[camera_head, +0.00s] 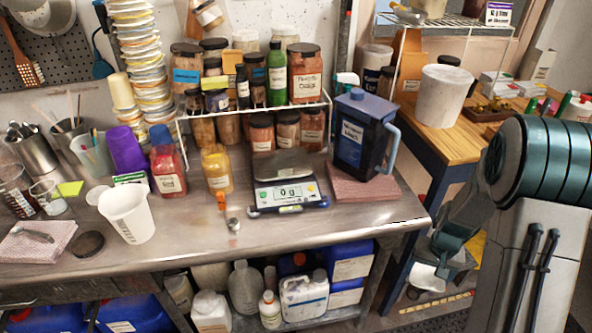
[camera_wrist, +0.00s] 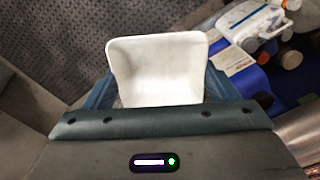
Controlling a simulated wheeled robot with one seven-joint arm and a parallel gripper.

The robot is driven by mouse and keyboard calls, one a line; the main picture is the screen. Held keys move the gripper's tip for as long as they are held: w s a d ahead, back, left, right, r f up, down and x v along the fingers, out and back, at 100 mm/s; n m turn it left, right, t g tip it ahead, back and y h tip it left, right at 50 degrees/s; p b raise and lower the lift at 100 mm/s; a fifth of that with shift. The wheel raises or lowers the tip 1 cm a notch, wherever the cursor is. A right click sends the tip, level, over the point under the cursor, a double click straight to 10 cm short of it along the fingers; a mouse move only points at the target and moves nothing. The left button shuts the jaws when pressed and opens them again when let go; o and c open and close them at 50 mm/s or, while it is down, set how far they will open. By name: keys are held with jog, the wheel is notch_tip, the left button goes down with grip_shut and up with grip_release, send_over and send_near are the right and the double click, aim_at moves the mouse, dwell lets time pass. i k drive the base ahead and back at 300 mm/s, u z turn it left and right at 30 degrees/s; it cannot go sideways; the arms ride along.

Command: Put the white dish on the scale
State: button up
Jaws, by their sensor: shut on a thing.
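The white dish (camera_wrist: 158,72) is a small square dish with rounded corners, held between the fingers of my gripper (camera_wrist: 157,88) in the wrist view. In the head view my gripper (camera_head: 446,262) is low at the right, beyond the metal table's right end. Only a small white part of the dish (camera_head: 426,277) shows below it there. The scale (camera_head: 287,194) stands on the metal table, its display reading 0 g. Its grey pan (camera_head: 281,164) looks empty. The gripper and dish are apart from the scale, to its right and lower.
A dark blue lidded jug (camera_head: 361,137) stands on a folded reddish cloth (camera_head: 362,187) just right of the scale. A rack of jars (camera_head: 262,105) is behind it. A small metal piece (camera_head: 233,224) lies at front left. A wooden table (camera_head: 452,140) stands at right.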

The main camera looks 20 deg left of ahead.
aim_at(282, 162)
jog(key=u, duration=1.35)
